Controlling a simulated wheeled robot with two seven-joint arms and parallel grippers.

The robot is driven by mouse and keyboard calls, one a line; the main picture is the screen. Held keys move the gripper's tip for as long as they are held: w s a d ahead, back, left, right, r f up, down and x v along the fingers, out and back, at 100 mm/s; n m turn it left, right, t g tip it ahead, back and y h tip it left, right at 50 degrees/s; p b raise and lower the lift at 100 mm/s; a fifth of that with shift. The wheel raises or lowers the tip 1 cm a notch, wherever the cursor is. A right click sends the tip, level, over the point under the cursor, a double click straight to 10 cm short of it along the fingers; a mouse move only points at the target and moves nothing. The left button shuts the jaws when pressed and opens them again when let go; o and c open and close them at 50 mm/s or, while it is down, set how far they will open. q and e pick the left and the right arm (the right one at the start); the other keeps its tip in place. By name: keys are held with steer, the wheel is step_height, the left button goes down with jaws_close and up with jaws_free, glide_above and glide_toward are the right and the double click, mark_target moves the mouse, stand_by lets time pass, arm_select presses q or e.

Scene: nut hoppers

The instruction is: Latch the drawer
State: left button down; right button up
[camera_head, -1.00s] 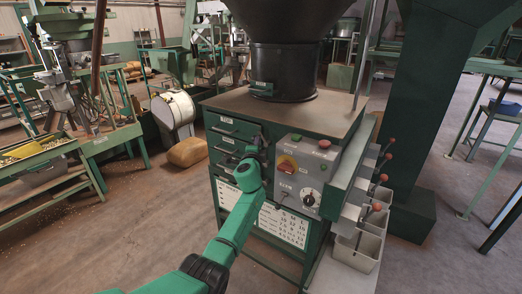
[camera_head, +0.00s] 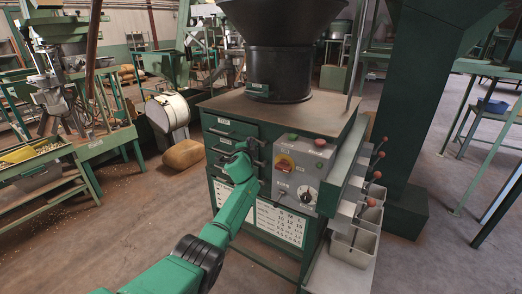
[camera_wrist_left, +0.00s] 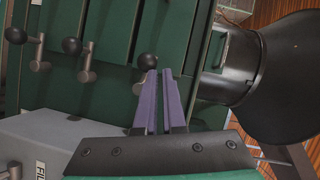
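The green cabinet (camera_head: 313,112) has a stack of drawers with dark handles; the top drawer (camera_head: 231,124) looks about flush, but a small gap would not show. In the left wrist view the drawer fronts run as upright strips, with black ball-knob levers beside them: one at far left (camera_wrist_left: 16,35), one in the middle (camera_wrist_left: 72,46) and one (camera_wrist_left: 147,61) at my fingertips. My left gripper (camera_head: 243,150) is at the cabinet front. Its purple fingers (camera_wrist_left: 160,74) are slightly apart with nothing between them. The nearest knob is just left of and beyond the tips; contact cannot be told.
A grey control box (camera_head: 303,175) with a red-and-yellow switch sits right of my left gripper. A black hopper (camera_head: 279,70) stands on the cabinet top. Red-knobbed levers and grey bins (camera_head: 353,245) are on the cabinet's right side.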

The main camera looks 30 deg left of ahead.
arm_select(q)
steer(key=shift+a+f+b, duration=0.3)
steer(key=shift+a+b, duration=0.05)
steer(key=shift+a, duration=0.2)
steer(key=shift+d, duration=0.1)
